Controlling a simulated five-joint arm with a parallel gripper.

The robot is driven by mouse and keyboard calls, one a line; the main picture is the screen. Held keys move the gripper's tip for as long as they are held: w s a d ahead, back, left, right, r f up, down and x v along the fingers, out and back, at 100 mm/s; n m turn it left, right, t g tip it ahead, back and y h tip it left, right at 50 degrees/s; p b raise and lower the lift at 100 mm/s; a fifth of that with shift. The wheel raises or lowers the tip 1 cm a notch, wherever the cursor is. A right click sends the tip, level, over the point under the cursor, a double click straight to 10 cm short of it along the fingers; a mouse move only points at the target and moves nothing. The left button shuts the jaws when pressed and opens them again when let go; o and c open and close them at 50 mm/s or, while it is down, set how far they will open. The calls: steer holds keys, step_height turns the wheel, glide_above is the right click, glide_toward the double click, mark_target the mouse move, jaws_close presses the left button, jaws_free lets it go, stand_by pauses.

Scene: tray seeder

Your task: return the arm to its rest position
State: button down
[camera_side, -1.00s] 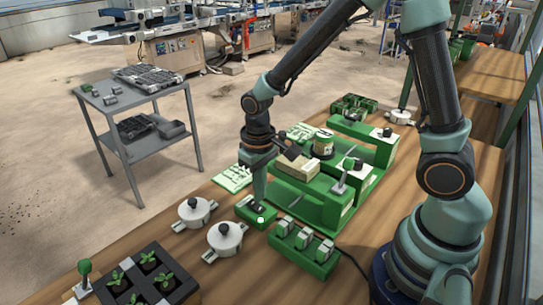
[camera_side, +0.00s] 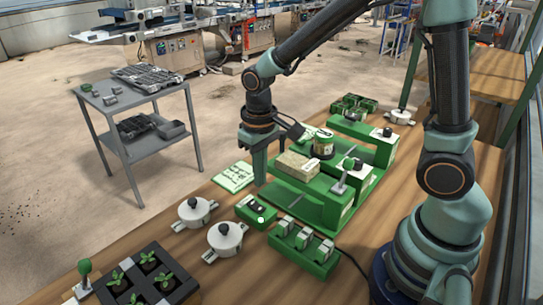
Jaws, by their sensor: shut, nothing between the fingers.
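My gripper (camera_side: 260,183) points down over the wooden bench (camera_side: 340,288), just left of the green seeder frame. Its fingers are together with nothing seen between them. The green seeder (camera_side: 310,205) stands on the bench with a tan block (camera_side: 297,167) on it. In front of the gripper, and apart from it, lies a small green box (camera_side: 248,217) with dark buttons and a white round one. My arm reaches over the bench from the right side.
Two white round pots (camera_side: 225,238) with side handles stand front left. A green rack (camera_side: 300,246) with several pale blocks is near the front middle. A seedling tray (camera_side: 148,276) is at the front left corner. A printed sheet (camera_side: 235,177) lies left of my gripper.

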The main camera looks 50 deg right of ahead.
steer(key=s+d+r+t, duration=0.2)
steer(key=s+r, duration=0.1)
steer(key=r, duration=0.3)
steer(key=s+d+r+t, duration=0.3)
steer(key=s+r, duration=0.1)
steer(key=r, duration=0.3)
steer(key=shift+d+r, duration=0.2)
steer(key=shift+r, duration=0.1)
